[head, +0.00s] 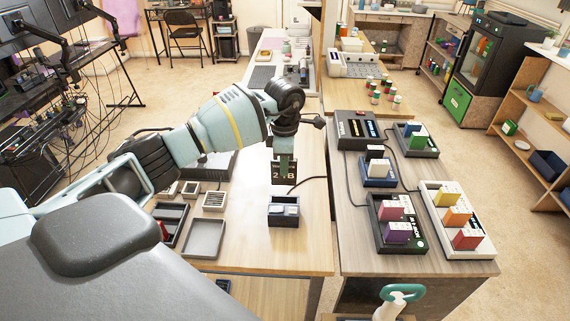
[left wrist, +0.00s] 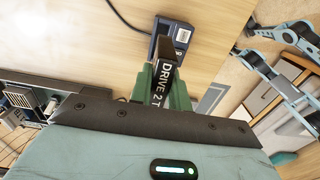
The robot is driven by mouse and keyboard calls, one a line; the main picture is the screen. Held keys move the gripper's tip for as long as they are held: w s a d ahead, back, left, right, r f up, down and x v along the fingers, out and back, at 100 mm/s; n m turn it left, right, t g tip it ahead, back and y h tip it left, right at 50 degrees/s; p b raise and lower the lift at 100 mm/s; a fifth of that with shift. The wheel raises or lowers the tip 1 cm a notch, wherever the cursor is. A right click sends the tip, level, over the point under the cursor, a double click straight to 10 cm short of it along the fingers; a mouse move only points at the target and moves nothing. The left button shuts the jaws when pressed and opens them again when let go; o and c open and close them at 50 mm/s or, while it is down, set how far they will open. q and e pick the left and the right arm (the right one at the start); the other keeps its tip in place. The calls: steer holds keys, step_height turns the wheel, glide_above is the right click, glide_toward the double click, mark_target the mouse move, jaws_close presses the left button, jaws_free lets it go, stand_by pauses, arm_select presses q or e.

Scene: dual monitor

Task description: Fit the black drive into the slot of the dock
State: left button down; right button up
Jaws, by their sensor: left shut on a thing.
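The black drive (head: 284,172), with white "2 TB" lettering, hangs upright in my left gripper (head: 286,155) in the head view. The dock (head: 283,222) is a small dark box with a lighter top on the wooden table, just below the drive. A gap shows between drive and dock in the head view. In the left wrist view the drive (left wrist: 165,76) is held between the green fingers (left wrist: 164,88), and its far end overlaps the view of the dock (left wrist: 182,29). The slot itself is hard to make out. My right gripper is not seen.
Left of the dock lie a grey tray (head: 204,238), a dark divided tray (head: 169,222) and a small light box (head: 214,200). A cable runs from behind the dock. The right-hand table bears a black unit (head: 361,129) and trays of coloured blocks. Bare tabletop lies before the dock.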

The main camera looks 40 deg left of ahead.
mark_target(285, 183)
arm_select(q)
steer(key=shift+r, duration=0.1)
